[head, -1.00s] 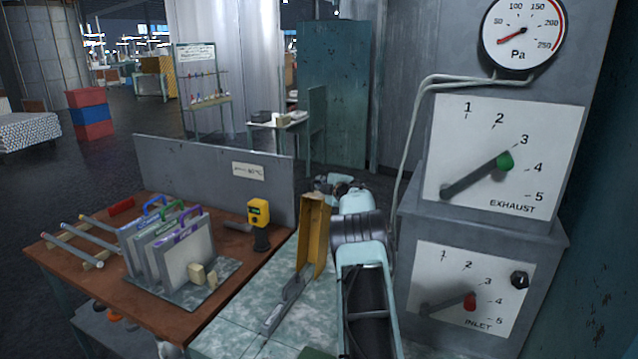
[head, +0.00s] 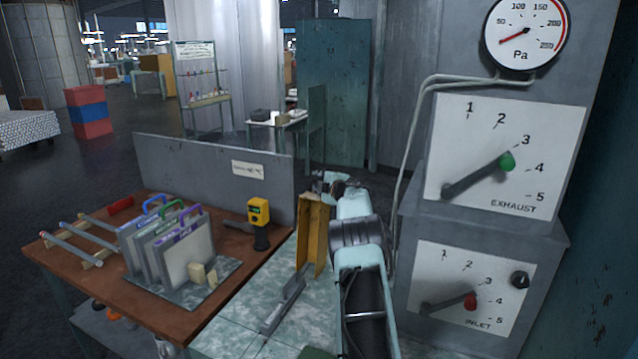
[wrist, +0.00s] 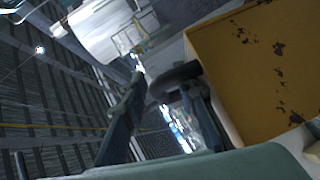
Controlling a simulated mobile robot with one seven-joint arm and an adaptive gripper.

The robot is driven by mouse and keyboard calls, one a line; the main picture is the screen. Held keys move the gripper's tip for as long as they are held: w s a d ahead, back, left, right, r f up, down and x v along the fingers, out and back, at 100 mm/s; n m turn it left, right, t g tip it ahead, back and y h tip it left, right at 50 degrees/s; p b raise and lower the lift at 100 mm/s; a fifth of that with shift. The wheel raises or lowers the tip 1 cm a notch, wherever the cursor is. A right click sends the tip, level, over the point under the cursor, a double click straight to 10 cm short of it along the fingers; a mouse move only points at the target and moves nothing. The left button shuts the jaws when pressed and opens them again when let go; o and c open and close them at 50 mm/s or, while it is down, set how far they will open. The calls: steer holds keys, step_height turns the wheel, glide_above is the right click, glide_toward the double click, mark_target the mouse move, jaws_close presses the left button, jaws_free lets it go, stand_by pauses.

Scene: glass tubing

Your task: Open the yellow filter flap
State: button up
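The yellow filter flap (head: 314,235) stands upright on the green-grey bench, left of my arm, in the head view. In the wrist view its chipped yellow face (wrist: 255,70) fills the right side. My gripper (head: 325,183) is at the flap's top, on its far side, and is small and partly hidden in the head view. In the wrist view my gripper (wrist: 160,108) has its two fingers apart with a clear gap. A dark rounded bar (wrist: 178,82) beside the flap shows near the fingertips; whether they touch it is unclear.
A grey cabinet with EXHAUST (head: 505,160) and INLET (head: 470,290) dials stands close on the right. The brown bench (head: 190,325) at left holds filter panels (head: 170,245), glass tubes (head: 72,250) and a yellow handheld device (head: 258,213). A grey lever (head: 285,305) lies before the flap.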

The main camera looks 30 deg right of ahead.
steer(key=shift+s+d+f, duration=0.1)
steer(key=shift+s+d, duration=0.05)
steer(key=shift+d, duration=0.1)
steer(key=shift+s+r, duration=0.2)
steer(key=shift+s, duration=0.45)
steer(key=v, duration=1)
steer(key=shift+s+a, duration=0.25)
steer(key=shift+s, duration=0.1)
